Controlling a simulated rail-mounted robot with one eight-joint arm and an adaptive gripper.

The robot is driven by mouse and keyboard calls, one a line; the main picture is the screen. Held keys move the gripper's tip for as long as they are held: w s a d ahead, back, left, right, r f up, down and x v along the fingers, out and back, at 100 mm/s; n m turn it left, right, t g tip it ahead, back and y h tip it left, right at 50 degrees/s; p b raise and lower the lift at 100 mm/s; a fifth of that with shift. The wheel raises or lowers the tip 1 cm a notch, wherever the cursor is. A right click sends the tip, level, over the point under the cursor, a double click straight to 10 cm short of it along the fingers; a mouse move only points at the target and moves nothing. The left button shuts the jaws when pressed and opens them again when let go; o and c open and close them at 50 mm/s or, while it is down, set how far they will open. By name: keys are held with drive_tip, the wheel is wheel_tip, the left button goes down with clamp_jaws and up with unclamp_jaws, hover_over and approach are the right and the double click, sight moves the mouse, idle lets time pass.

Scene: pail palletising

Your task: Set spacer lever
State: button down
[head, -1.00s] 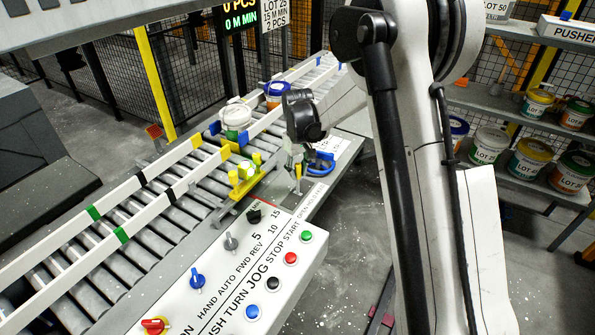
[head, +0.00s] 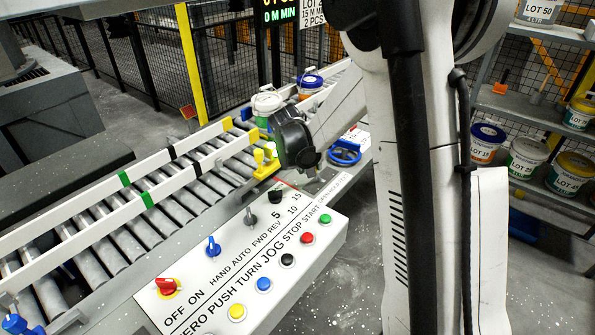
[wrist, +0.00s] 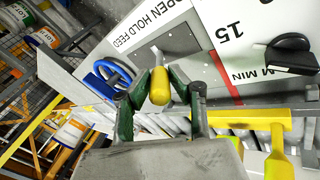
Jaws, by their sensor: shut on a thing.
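The spacer lever (wrist: 159,88) shows in the wrist view as a yellow knob on a short metal stem. The stem rises from a slot in a grey plate (wrist: 190,60) by the lettering OPEN HOLD FEED. My gripper (wrist: 160,94) has its two green-padded fingers around the yellow knob, shut on it. The stem leans to the upper left in the wrist view; which marked position it stands at I cannot tell. In the head view my dark wrist covers the lever and fingers.
A blue handwheel (head: 344,152) sits close beside the lever. The control panel (head: 230,245) with knobs and coloured buttons lies in front. Yellow stops (head: 266,162) stand at the roller conveyor. A white pail (head: 266,104) and a blue-lidded pail (head: 309,85) stand on the rollers.

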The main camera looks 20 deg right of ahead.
drive_tip(key=shift+s+a+f, duration=0.1)
drive_tip(key=shift+a, duration=0.05)
idle(0.3)
drive_tip(key=c, duration=1.6)
unclamp_jaws()
drive_tip(key=v, duration=1.2)
drive_tip(key=shift+s+a+f, duration=0.1)
drive_tip(key=shift+a, duration=0.15)
